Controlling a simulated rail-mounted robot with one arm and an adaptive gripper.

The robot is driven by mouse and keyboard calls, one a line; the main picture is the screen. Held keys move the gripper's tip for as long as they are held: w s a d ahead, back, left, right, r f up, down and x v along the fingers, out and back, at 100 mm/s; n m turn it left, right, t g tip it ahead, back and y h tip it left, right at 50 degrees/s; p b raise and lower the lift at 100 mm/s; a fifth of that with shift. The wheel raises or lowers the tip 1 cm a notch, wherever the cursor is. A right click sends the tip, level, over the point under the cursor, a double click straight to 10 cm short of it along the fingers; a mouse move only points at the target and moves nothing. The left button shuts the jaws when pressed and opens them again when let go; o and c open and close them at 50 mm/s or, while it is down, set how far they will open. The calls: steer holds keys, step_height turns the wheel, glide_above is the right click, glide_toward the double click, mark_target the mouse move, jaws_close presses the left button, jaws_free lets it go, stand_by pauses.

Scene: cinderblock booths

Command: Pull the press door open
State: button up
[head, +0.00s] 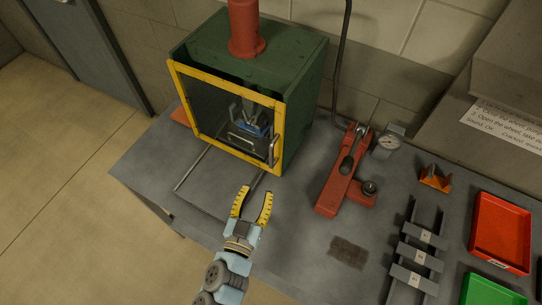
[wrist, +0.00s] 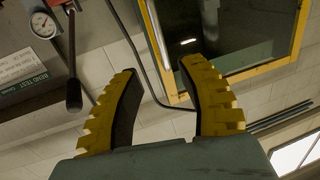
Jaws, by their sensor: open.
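The press (head: 300,85) is a green cabinet with a red cylinder on top, in the upper middle of the head view. A metal bar handle (head: 274,150) stands upright at the door's right side. My gripper (head: 254,191) is open and empty, in front of and below the door's right part, apart from the handle.
A red hand pump (head: 338,185) with a lever and a gauge (head: 388,142) stands right of the press. Grey slotted holders (head: 418,250), a red tray (head: 500,232) and a green tray (head: 488,290) lie farther right. Thin rods (head: 205,150) lie before the door.

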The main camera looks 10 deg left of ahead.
mark_target(271, 158)
steer(key=shift+w+d+b, duration=0.2)
steer(key=shift+w+b, duration=0.05)
steer(key=shift+w, duration=2.75)
steer(key=shift+w+d+b, duration=0.2)
steer(key=shift+w, duration=2.8)
jaws_close()
